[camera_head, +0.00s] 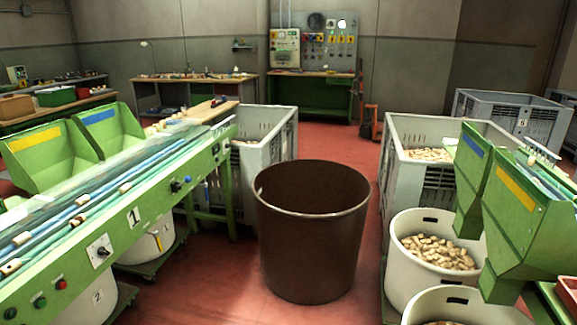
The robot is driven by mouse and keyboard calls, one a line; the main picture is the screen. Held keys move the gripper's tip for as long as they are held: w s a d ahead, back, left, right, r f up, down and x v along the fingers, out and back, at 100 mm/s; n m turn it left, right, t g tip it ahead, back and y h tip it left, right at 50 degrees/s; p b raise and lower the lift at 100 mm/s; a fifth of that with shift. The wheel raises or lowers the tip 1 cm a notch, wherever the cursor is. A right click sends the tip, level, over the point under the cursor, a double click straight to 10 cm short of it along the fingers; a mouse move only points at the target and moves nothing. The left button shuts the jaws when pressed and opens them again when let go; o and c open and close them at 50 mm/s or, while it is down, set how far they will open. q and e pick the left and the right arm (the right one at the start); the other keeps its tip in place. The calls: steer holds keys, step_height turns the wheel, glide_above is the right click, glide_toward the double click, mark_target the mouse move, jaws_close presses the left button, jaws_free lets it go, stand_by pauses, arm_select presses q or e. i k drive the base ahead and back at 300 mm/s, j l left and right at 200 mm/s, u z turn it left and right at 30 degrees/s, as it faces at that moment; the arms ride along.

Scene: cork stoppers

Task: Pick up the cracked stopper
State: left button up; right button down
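Several cork stoppers lie spaced out on the blue belts of the green conveyor (165,200) at the left. One pale stopper (22,239) is near the left edge. A stopper with a dark mark (10,267) lies just below it; I cannot tell whether the mark is a crack. Another stopper (82,200) lies further up the belt. No crack can be made out on any stopper at this size. Neither of my grippers is in view.
A large brown bin (312,245) stands on the red floor in the middle. White tubs of corks (402,262) and a green machine (525,222) are at the right. Grey crates (405,190) stand behind. Red floor is clear between bin and rear workbench (310,81).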

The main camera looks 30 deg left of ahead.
mark_target(83, 200)
steer(key=u, duration=2.35)
